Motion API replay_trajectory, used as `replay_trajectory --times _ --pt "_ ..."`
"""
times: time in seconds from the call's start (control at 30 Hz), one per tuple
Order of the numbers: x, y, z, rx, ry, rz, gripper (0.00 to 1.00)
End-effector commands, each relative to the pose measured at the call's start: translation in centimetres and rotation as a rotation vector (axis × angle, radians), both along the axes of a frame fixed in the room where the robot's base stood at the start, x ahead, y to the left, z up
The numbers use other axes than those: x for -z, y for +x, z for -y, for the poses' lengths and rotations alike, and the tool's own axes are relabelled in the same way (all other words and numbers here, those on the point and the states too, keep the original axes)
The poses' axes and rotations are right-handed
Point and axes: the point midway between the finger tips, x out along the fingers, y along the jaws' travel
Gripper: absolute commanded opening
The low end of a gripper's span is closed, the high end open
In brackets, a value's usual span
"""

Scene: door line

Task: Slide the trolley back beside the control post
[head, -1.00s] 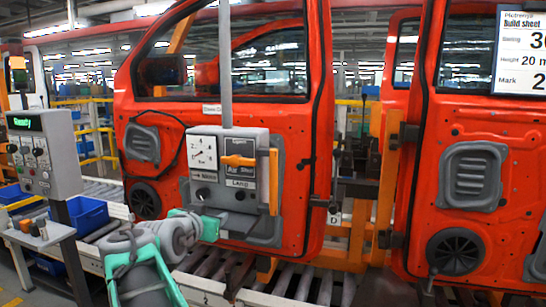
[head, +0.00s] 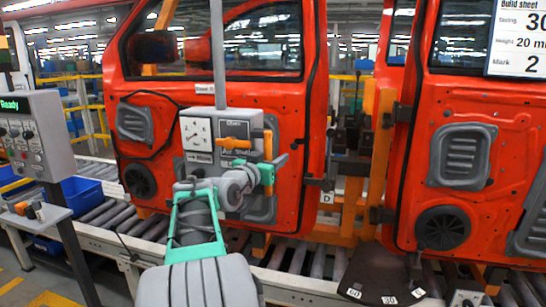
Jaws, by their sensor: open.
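The trolley (head: 199,131) looks to be the grey box hanging on a vertical pole in front of a red door. It has a dial, a horizontal orange lever (head: 234,143) and an upright orange handle (head: 268,148) on its right side. My gripper (head: 268,173), with green fingers, is open at the lower part of the upright handle. I cannot tell whether the fingers touch it. My arm hides the box's lower part. The control post (head: 36,136), a grey panel reading "Ready" with knobs, stands at the left, well apart from the trolley.
Red doors stand along a roller conveyor (head: 110,215); another red door (head: 465,90) is at the right with a build sheet (head: 518,40). A small shelf (head: 38,216) with little items and a blue bin (head: 82,198) are by the post. A dark labelled plate (head: 385,274) lies low right.

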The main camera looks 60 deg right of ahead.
Motion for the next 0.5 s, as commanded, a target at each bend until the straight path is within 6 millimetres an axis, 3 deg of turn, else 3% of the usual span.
replay_trajectory --times 0.07,0.5 --pt "0.03 0.01 -0.03 0.000 0.000 0.000 0.44" --pt "0.03 0.01 -0.06 0.000 0.001 0.000 0.09"
